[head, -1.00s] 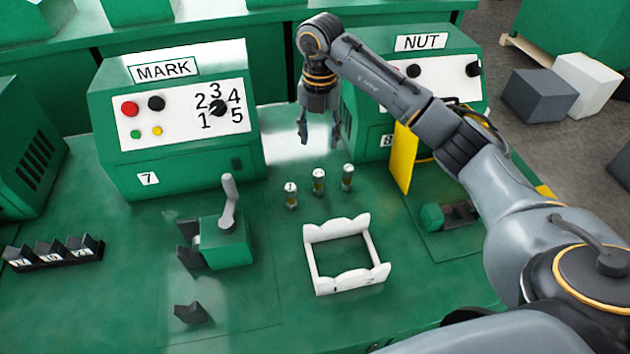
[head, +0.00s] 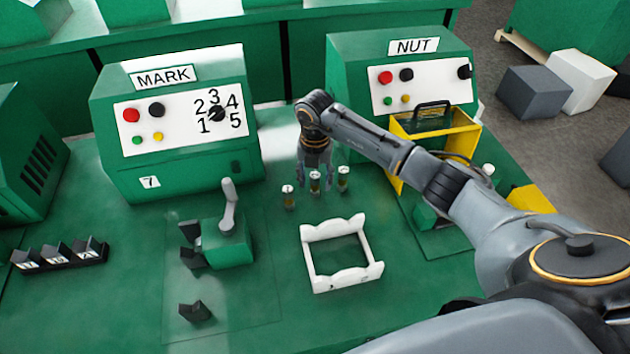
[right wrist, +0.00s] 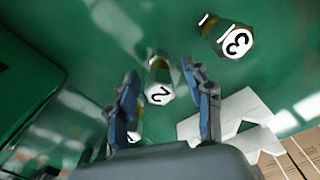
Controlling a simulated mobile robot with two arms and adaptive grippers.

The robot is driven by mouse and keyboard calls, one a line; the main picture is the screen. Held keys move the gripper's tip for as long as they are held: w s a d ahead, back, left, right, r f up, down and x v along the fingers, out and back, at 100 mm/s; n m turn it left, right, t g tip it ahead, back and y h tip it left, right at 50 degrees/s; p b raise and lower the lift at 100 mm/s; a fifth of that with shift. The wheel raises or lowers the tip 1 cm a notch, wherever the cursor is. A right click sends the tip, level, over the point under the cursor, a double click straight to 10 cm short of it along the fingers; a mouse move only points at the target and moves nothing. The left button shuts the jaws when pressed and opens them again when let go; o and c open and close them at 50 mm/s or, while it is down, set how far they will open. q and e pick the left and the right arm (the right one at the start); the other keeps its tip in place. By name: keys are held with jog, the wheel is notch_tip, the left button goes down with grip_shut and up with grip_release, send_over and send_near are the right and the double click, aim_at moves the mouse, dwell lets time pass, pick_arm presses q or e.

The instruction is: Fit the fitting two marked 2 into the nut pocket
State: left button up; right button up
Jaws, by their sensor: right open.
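Fitting two (head: 315,186), the middle one of three small upright fittings, stands on the green bench; its white top marked 2 shows in the right wrist view (right wrist: 159,95). My right gripper (head: 314,182) points down over the row, open, with its two fingers (right wrist: 161,78) on either side of fitting two. I cannot tell whether they touch it. The NUT machine (head: 352,62) stands behind on the right, with a yellow guard (head: 464,143) and a green block (head: 424,217) in front. The nut pocket is not clearly visible, partly behind my arm. My left gripper is out of view.
Fitting three (right wrist: 236,42) and another fitting (head: 288,198) flank fitting two closely. A white frame rack (head: 312,262) lies in front. A green lever press (head: 228,245) stands left of it, the MARK machine (head: 120,165) behind. Black numbered blocks (head: 60,258) sit far left.

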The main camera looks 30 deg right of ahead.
grip_shut()
jog(key=shift+r, duration=0.1)
dwell(0.3)
jog(key=shift+w+r, duration=0.1)
jog(key=shift+r, duration=0.15)
notch_tip(320, 180, up, 2)
jog(key=shift+r+b, duration=0.1)
jog(key=shift+b, duration=0.7)
jog(key=s+a+r+b, duration=0.2)
jog(key=s+a+r, duration=0.6)
jog(key=a+r, duration=0.2)
jog(key=shift+s+a, duration=0.35)
jog(key=shift+a, duration=0.25)
